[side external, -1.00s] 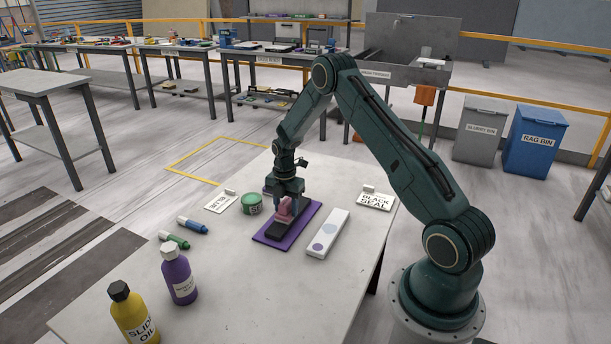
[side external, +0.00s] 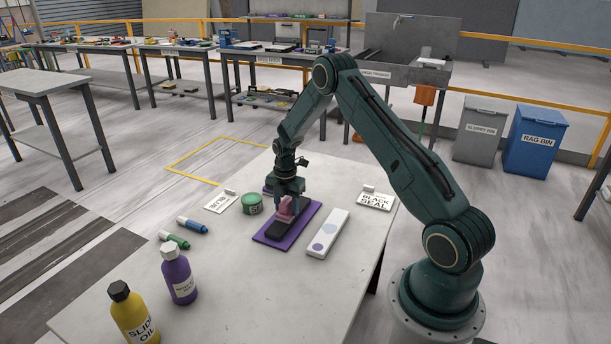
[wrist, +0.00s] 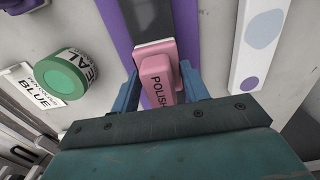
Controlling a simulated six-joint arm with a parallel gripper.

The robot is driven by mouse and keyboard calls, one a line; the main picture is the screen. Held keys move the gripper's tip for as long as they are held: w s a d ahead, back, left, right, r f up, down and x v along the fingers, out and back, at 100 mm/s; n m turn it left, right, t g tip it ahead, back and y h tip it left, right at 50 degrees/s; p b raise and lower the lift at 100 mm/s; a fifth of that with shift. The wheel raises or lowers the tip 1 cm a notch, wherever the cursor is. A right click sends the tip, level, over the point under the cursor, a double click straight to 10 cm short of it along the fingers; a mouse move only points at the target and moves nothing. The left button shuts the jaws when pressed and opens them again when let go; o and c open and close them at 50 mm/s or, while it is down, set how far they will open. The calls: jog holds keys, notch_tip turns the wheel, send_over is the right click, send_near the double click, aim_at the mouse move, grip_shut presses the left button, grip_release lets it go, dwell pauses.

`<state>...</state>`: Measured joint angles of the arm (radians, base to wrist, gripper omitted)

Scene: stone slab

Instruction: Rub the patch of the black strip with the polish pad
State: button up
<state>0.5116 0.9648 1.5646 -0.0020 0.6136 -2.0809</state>
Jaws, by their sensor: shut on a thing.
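The black strip (side external: 288,230) lies on a purple mat (side external: 262,236) on the stone slab; its dark face also shows in the wrist view (wrist: 150,17). The pink polish pad (wrist: 157,62), lettered "POLISH", is between the blue fingers of my gripper (wrist: 158,88), which is shut on it. In the side view the pad (side external: 287,207) is low over the strip and seems to rest on it; exact contact is hard to tell. The pad and gripper cover part of the strip, and no patch can be made out on the part that shows.
A white strip with bluish spots (side external: 328,233) lies to the right of the mat. A green tin (side external: 252,204) and a "BLUE" card (side external: 220,202) stand to the left.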

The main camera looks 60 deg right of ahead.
jog(key=shift+d+f, duration=0.1)
jog(key=shift+d, duration=0.65)
jog(key=shift+d, duration=0.15)
jog(key=shift+d, duration=1.65)
jog(key=shift+a, duration=0.1)
jog(key=shift+a, duration=1.25)
jog(key=shift+a+f, duration=0.1)
jog(key=shift+a, duration=0.5)
jog(key=shift+a, duration=0.1)
jog(key=shift+s+a, duration=0.1)
jog(key=shift+a, duration=1.65)
